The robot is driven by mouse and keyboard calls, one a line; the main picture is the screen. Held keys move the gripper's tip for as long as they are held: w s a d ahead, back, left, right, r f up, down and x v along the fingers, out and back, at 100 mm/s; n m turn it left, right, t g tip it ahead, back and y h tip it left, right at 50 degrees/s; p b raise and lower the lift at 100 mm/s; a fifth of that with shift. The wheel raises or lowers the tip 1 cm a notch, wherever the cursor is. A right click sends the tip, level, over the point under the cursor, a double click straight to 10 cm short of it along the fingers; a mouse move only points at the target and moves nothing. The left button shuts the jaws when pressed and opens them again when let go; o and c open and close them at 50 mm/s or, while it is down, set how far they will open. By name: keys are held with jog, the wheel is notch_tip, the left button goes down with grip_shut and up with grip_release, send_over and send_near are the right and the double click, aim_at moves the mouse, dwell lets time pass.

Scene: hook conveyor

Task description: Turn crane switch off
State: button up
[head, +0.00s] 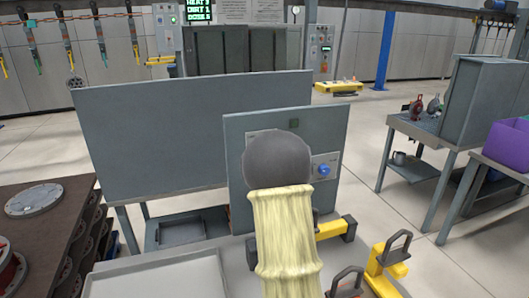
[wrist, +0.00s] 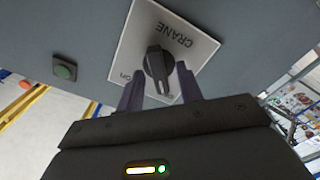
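The crane switch (wrist: 157,62) is a black rotary knob on a pale square plate (wrist: 190,50) in the wrist view. The plate reads CRANE upside down, with a small label, likely ON, at its lower-left edge. The knob's long handle points down in the picture. My gripper (wrist: 159,77) is open at the plate, one dark finger on each side of the knob's lower part. I cannot tell whether either finger touches it. In the head view my arm covers the gripper and the crane switch.
The grey upright panel (head: 236,195) also carries a blue knob (head: 323,170). A grey tray (head: 130,284) is at left.

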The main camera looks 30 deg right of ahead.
jog(key=shift+s, duration=0.1)
jog(key=b+v, duration=0.3)
jog(key=v, duration=1.4)
jog(key=shift+s, duration=0.1)
